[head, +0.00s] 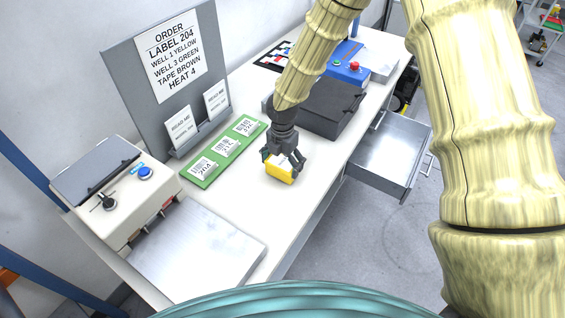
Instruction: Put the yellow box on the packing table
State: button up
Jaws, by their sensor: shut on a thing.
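The yellow box (279,173) is at the middle of the white packing table (238,203), with a white patch on its top. My gripper (283,161) points down and is shut on the box, its dark fingers on either side. The box is at or very near the table surface; I cannot tell whether it touches. The fingers hide part of its top.
A green strip with labels (226,150) lies left of the box. A dark lidded case (322,108) stands behind it. A control box (112,180) and metal plate (197,252) are at the near left. An open drawer (391,152) juts out at right.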

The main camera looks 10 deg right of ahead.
aim_at(283, 161)
jog(key=shift+w+f, duration=0.1)
jog(key=shift+f, duration=0.45)
jog(key=shift+r, duration=0.1)
jog(key=shift+f, duration=0.2)
jog(key=o, duration=0.9)
jog(key=shift+r, duration=0.15)
notch_tip(283, 161, up, 12)
jog(key=b, duration=0.2)
